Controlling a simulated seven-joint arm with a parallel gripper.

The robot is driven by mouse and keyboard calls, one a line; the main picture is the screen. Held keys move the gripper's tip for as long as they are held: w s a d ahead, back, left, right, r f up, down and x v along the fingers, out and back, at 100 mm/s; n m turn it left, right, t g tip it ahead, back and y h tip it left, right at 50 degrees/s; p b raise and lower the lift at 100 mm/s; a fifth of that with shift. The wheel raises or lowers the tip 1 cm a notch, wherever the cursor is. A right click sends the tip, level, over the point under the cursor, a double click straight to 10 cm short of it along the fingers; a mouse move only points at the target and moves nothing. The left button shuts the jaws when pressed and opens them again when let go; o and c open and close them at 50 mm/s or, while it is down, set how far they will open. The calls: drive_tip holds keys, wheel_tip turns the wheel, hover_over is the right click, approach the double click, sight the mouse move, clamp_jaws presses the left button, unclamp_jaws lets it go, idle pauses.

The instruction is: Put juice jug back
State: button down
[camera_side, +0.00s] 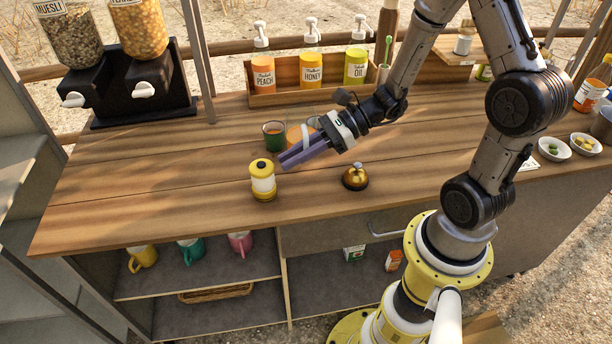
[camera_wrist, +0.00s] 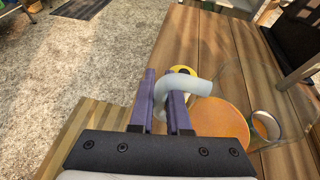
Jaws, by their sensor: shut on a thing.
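The juice jug (camera_side: 293,137) is a clear jug with orange juice in it and a pale handle. In the side view it is partly hidden behind my gripper (camera_side: 284,160), over the middle of the counter. In the wrist view the jug (camera_wrist: 221,118) is right of the fingers, and its orange juice shows as a round surface. My gripper (camera_wrist: 163,95) is shut on the curved pale handle, which passes between the purple fingers. I cannot tell whether the jug's base touches the counter.
A dark green cup (camera_side: 274,136) stands close left of the jug. A yellow-and-white container (camera_side: 263,181) stands near the fingertips, and a brass bell (camera_side: 355,177) to the right. A wooden rack (camera_side: 264,101) of pump bottles is behind. The counter's left part (camera_side: 150,165) is clear.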

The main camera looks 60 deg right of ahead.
drive_tip(key=shift+s+d+f, duration=0.1)
drive_tip(key=shift+s+f, duration=0.1)
drive_tip(key=shift+f, duration=1.15)
drive_tip(key=shift+s+d+f, duration=0.1)
drive_tip(key=shift+s+f, duration=0.1)
drive_tip(key=shift+f, duration=1.2)
drive_tip(key=shift+s+d+f, duration=0.1)
drive_tip(key=shift+s+f, duration=0.1)
drive_tip(key=shift+f, duration=1.15)
drive_tip(key=c, duration=0.9)
unclamp_jaws()
drive_tip(key=shift+f, duration=0.15)
